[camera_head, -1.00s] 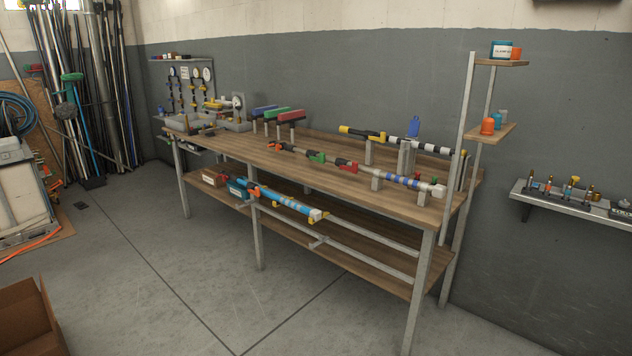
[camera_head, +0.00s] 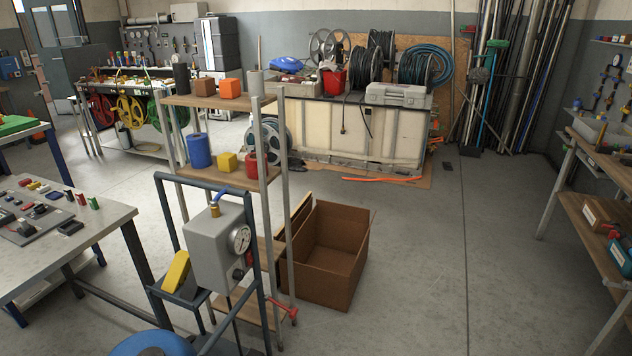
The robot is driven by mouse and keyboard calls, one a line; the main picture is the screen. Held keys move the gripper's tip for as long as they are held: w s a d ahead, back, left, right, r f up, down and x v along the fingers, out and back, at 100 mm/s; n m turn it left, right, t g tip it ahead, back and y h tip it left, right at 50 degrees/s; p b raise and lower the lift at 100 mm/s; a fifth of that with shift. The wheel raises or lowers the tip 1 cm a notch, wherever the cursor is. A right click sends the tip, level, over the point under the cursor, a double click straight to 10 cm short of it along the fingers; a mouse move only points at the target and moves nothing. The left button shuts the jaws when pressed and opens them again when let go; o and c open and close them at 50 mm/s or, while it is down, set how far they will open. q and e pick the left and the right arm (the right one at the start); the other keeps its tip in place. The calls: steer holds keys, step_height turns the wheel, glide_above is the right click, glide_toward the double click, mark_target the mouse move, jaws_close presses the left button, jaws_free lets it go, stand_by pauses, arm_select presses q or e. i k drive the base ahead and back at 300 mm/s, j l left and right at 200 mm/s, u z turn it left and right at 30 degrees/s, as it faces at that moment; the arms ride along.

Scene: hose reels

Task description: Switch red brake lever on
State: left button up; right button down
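I cannot make out a brake lever for certain. Hose reels stand on a rack at the far left: a red reel (camera_head: 99,110), a yellow reel (camera_head: 130,110) and a green reel (camera_head: 158,112). Any levers on them are too small to tell. Closer to me, a red handle (camera_head: 284,308) sticks out low beside a dark frame that carries a grey box with a gauge (camera_head: 220,246). I cannot tell if this handle is a lever for a brake. Neither of my grippers is in view.
A wooden shelf (camera_head: 220,102) and an open brown carton (camera_head: 335,258) stand in the middle. A grey table (camera_head: 105,228) is at the left, a workbench (camera_head: 592,185) at the right edge. The floor (camera_head: 430,280) between carton and workbench is clear.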

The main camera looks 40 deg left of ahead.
mark_target(294, 311)
steer(key=i+j+u, duration=0.15)
steer(key=i+u, duration=0.15)
steer(key=u, duration=0.15)
steer(key=i+u, duration=0.65)
steer(key=u, duration=0.2)
steer(key=i+l+u, duration=0.1)
steer(key=i+u, duration=0.3)
steer(key=k, duration=0.1)
